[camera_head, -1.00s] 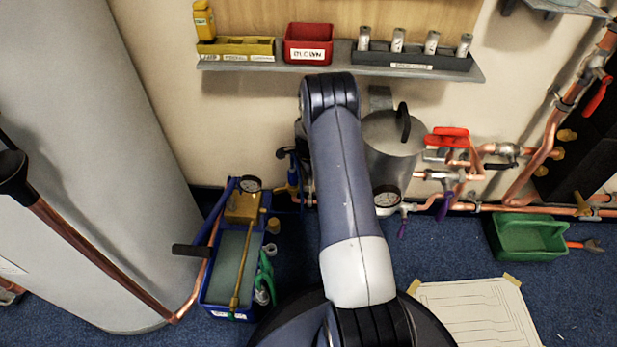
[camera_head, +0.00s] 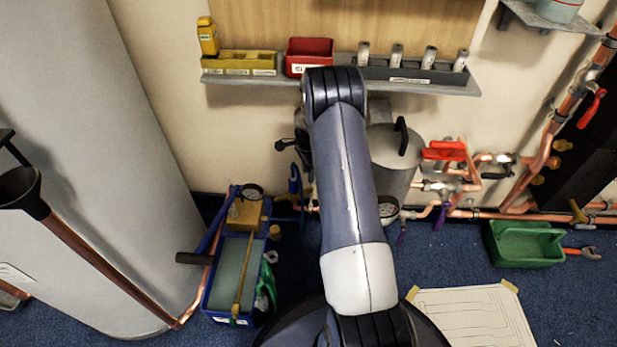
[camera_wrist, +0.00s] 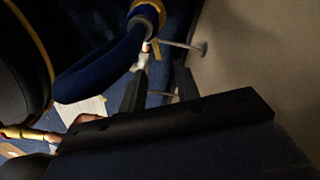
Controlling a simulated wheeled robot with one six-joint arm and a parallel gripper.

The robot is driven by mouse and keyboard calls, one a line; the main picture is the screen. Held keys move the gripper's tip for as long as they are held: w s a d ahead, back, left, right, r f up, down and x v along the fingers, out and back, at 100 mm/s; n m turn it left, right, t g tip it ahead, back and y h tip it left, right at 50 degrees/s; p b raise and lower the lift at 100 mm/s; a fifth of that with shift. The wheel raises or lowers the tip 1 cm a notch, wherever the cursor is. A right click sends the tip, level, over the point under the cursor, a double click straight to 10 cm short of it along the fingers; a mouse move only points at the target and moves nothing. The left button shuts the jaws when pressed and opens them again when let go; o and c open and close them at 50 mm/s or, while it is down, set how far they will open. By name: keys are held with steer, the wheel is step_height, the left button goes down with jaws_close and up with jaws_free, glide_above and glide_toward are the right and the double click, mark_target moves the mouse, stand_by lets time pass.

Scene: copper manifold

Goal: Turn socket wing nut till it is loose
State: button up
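My gripper (camera_wrist: 160,88) shows in the wrist view with its two dark fingers spread apart. A thin rod or pipe passes behind the gap, and no object is clearly held. A pale fitting (camera_wrist: 143,62) with a copper band sits just beyond the left finger, below a blue curved hose or handle (camera_wrist: 100,70) with a yellow ring (camera_wrist: 150,10). I cannot make out a socket wing nut for certain; the view is dark. In the head view my arm hides the gripper and the pipe behind it. A blue upright fitting (camera_head: 295,182) stands left of my arm.
A grey pot (camera_head: 393,160) stands right of my arm, near a red lever (camera_head: 445,151) and copper pipes (camera_head: 520,205) along the wall. A shelf (camera_head: 440,87) with trays is above. A blue-rimmed test pump (camera_head: 235,275) and a green tray (camera_head: 525,243) rest on the floor.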

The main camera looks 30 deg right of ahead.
steer(key=shift+r+p, duration=0.4)
steer(key=shift+r, duration=1.5)
step_height(320, 180, down, 11)
steer(key=b, duration=0.4)
steer(key=shift+s+r, duration=0.1)
